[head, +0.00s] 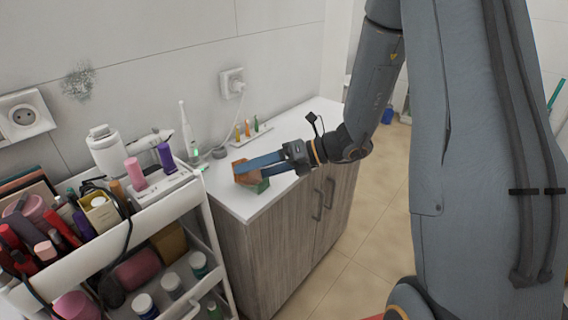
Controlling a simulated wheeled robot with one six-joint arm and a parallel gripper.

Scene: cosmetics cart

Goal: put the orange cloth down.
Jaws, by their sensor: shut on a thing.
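The orange cloth (243,178) is a small brownish-orange bundle at the front edge of the white cabinet top (232,204), in the middle of the head view. My gripper (256,163) reaches in from the right, its blue fingers shut on the cloth. The cloth is at or just above the top; I cannot tell whether it touches. A small green patch (262,186) shows just below the fingers, and I cannot tell what it belongs to. The fingers hide part of the cloth.
A cart (155,194) crowded with cosmetics stands at the left, close to the cabinet. A toothbrush (188,130) and a small rack (250,134) of coloured items stand at the back of the top. A wall socket (233,82) has a cable. The top's right part is clear.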

